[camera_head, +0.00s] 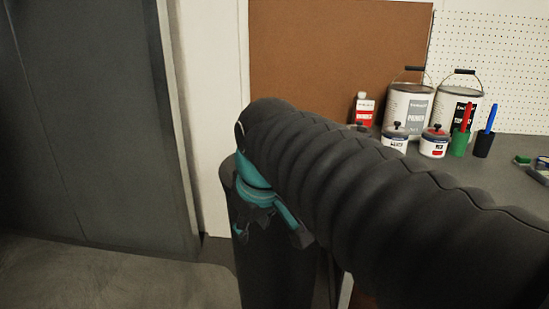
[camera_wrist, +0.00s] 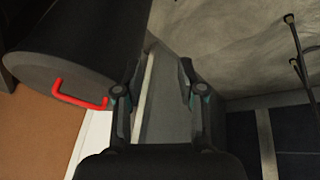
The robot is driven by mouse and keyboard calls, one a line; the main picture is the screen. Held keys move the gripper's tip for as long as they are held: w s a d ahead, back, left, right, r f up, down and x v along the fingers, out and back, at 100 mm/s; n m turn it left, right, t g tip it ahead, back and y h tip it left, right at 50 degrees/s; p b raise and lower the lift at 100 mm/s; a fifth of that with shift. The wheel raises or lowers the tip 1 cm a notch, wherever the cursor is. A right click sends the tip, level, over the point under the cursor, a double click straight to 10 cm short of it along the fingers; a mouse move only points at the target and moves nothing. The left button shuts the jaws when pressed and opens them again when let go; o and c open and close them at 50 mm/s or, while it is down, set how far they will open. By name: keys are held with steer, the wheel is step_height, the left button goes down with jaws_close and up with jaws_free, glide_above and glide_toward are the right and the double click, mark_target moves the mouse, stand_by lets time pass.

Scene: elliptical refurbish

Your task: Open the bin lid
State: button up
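The dark cylindrical bin (camera_head: 275,270) stands on the floor left of the worktop, its top largely hidden behind my arm. In the wrist view the bin (camera_wrist: 95,25) fills the upper left. Its round lid (camera_wrist: 35,72) appears to lie closed on it and carries a red U-shaped handle (camera_wrist: 78,98). My gripper (camera_wrist: 161,75) is open, with its fingers spread and nothing held between them. The handle is just left of the left finger, outside the gap. In the head view my gripper (camera_head: 268,222) overlaps the bin's upper part; contact cannot be told.
A grey worktop (camera_head: 500,165) at right holds paint cans (camera_head: 408,108), small jars (camera_head: 434,143), a red-and-white bottle (camera_head: 364,108) and brushes in cups (camera_head: 484,143). A brown board (camera_head: 335,50) is behind. A dark door (camera_head: 95,120) and open floor (camera_head: 110,275) are at left.

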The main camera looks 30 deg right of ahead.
steer(key=w+d+r+n+g, duration=0.2)
steer(key=w+d+r+n, duration=0.2)
steer(key=w+d+r, duration=0.4)
steer(key=w+d+r+n+g, duration=0.1)
steer(key=w+d+r+n, duration=0.4)
steer(key=w, duration=0.5)
steer(key=shift+m+h, duration=0.3)
steer(key=shift+m, duration=0.2)
steer(key=f+b, duration=0.1)
steer(key=f, duration=0.3)
steer(key=w+d+f+b, duration=0.1)
steer(key=f, duration=0.3)
steer(key=w+f+b, duration=0.1)
steer(key=f, duration=0.3)
steer(key=shift+d+f+b, duration=0.15)
steer(key=shift+d+b, duration=0.1)
steer(key=shift+b, duration=0.15)
jaws_close()
